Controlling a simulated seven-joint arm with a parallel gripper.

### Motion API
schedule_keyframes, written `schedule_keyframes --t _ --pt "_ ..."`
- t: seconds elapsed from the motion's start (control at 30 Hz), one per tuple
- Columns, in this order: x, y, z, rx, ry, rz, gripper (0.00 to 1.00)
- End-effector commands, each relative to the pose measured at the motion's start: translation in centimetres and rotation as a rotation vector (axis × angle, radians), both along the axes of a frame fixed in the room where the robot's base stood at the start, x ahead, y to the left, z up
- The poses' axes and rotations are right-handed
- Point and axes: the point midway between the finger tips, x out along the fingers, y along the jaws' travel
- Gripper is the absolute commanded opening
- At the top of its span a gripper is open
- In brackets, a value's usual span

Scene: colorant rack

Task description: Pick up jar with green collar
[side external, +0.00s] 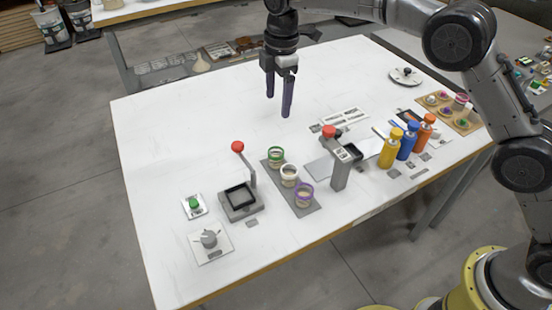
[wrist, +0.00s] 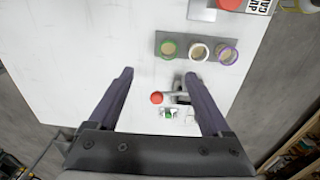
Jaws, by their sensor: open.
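The jar with the green collar (side external: 276,156) stands upright on a grey mat (side external: 309,209), at the end of a row with a white-collared jar (side external: 289,175) and a purple-collared jar (side external: 304,194). In the wrist view the green-collared jar (wrist: 169,49) is at the left of the row, beyond my fingertips. My gripper (side external: 279,109) is open and empty, raised above the table's far part and apart from the jars. Its two dark purple fingers also show in the wrist view (wrist: 159,75).
A lever device with a red knob (side external: 238,147) stands left of the jars. A grey press with a red top (side external: 340,172) stands right of them. Yellow (side external: 391,148), blue and orange bottles stand farther right.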

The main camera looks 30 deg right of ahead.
Motion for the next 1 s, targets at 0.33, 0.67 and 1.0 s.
schedule_keyframes --t 0.33,0.67,1.0 --pt "-0.7 1.4 -6.0 -0.022 0.059 0.026 0.82" --pt "-0.7 1.4 -11.4 -0.022 0.057 0.025 0.82" --pt "-1.0 1.1 -14.5 -0.022 0.059 0.025 0.82"
